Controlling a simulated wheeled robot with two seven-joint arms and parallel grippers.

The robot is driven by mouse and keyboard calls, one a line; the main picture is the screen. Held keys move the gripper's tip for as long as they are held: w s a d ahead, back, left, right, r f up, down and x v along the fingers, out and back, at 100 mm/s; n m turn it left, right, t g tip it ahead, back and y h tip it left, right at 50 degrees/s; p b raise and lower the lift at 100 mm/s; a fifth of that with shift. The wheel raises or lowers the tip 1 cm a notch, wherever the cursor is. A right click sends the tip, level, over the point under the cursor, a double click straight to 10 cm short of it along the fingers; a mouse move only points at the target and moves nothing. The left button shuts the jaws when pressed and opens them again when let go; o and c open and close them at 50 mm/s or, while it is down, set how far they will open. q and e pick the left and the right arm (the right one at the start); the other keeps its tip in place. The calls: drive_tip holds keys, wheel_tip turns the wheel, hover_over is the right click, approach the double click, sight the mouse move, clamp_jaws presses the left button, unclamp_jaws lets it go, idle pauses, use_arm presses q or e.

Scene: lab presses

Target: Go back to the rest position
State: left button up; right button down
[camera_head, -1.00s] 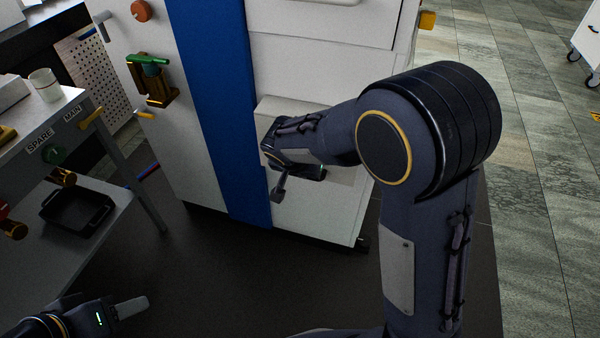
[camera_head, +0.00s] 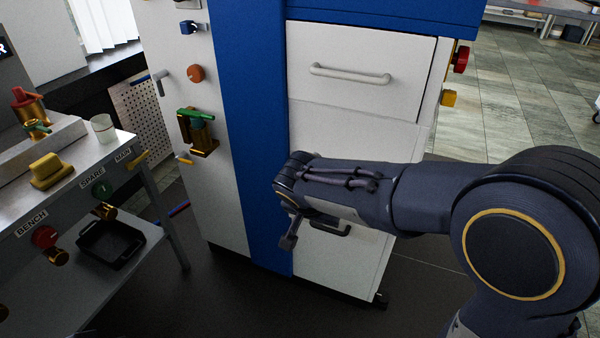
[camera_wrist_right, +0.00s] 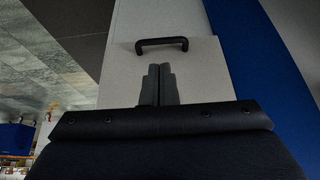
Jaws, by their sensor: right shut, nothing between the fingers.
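My right arm comes in from the right in the head view, in front of the white and blue press cabinet (camera_head: 265,130). My right gripper (camera_head: 289,240) points down in front of the cabinet's lower part and looks empty. In the right wrist view its two dark fingers (camera_wrist_right: 158,84) are together with nothing between them. A black handle (camera_wrist_right: 162,44) on a white panel lies beyond the fingertips, apart from them. The handle also shows in the head view (camera_head: 331,229), just right of the gripper. My left gripper is in neither view.
A bench (camera_head: 122,147) at left carries a yellow block (camera_head: 50,171), a white cup (camera_head: 103,128) and coloured valves, with a black tray (camera_head: 110,244) on its lower shelf. A drawer with a pale handle (camera_head: 350,74) is above my right arm. Dark floor is free between bench and cabinet.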

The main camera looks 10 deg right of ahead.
drive_tip(key=s+d+r+n+t+y, duration=0.1)
drive_tip(key=s+d+n+y, duration=0.25)
drive_tip(key=s, duration=0.85)
drive_tip(key=s+d+r+n+y, duration=0.1)
drive_tip(key=s+d+n+y, duration=0.2)
drive_tip(key=s, duration=0.8)
use_arm(q)
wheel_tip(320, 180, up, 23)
drive_tip(key=p, duration=2.2)
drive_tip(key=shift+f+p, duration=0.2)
drive_tip(key=shift+p, duration=0.1)
use_arm(e)
wheel_tip(320, 180, up, 22)
drive_tip(key=m, duration=0.1)
drive_tip(key=shift+d, duration=0.2)
drive_tip(key=shift+r, duration=0.1)
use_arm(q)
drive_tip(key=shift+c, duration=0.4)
